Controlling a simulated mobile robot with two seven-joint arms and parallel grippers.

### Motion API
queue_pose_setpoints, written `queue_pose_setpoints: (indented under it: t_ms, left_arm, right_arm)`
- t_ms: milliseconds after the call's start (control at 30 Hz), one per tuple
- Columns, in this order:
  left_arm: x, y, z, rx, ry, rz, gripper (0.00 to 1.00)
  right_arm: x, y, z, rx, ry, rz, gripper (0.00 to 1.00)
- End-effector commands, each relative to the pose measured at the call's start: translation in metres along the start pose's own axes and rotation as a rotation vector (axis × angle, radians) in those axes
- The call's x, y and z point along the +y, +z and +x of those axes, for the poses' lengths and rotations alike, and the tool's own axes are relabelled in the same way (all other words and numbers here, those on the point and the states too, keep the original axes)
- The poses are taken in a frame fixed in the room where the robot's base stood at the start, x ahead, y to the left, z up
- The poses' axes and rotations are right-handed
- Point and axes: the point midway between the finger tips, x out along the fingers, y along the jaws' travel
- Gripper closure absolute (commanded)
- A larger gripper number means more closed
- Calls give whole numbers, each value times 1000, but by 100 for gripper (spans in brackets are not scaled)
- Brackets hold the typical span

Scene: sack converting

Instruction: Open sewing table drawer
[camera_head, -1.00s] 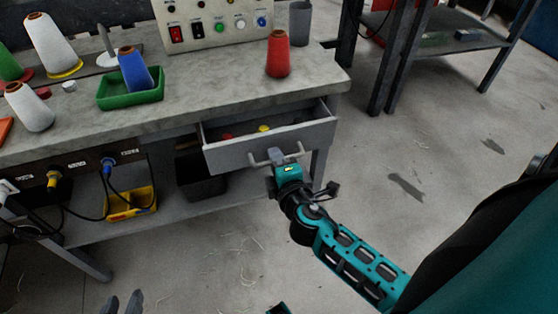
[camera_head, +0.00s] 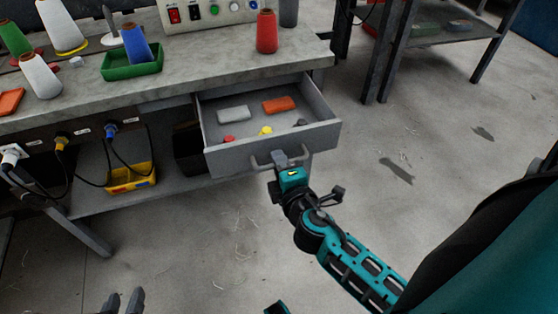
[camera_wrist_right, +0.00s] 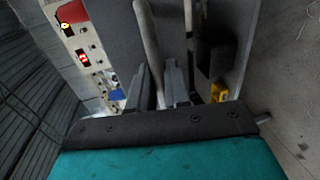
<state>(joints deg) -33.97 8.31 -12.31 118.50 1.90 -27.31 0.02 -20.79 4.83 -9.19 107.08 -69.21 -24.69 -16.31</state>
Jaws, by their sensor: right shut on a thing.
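The grey sewing table drawer (camera_head: 230,160) is pulled well out from under the worktop in the head view. Inside it lie a grey block (camera_head: 233,114), an orange block (camera_head: 279,105) and small red, yellow and dark items. My right gripper (camera_head: 281,160) is shut on the bar handle (camera_head: 261,166) at the drawer's front. In the right wrist view the two fingers (camera_wrist_right: 158,85) close around the handle bar (camera_wrist_right: 149,40). My left gripper (camera_head: 124,302) shows only its grey fingertips at the bottom edge, apart and away from the table, with nothing seen between them.
The worktop (camera_head: 210,72) carries thread cones, a green tray (camera_head: 132,65), a red cone (camera_head: 267,32) and a control panel (camera_head: 205,12). Below are a yellow bin (camera_head: 130,179) and plugged cables. A dark metal table (camera_head: 440,42) stands at the right. The floor before the drawer is clear.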

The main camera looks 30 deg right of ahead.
Motion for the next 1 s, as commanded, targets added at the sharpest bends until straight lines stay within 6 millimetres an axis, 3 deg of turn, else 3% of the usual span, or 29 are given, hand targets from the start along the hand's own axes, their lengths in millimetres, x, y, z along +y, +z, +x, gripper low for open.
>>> queue_pose_setpoints:
  t_ms: [400, 433, 567, 1000]
  left_arm:
    - [0, 0, 0, 0, 0, 2, 61]
    - [0, 0, 0, 0, 0, 3, 61]
    - [-1, 1, 0, -1, 0, 7, 61]
    - [-2, -2, -2, -1, 0, 11, 61]
  right_arm:
    - [0, 1, -1, -2, 0, 0, 100]
    - [0, 1, -1, -2, 0, -1, 80]
    - [0, 0, -1, -2, 0, -1, 69]
    - [2, 2, 1, 1, 0, -2, 69]
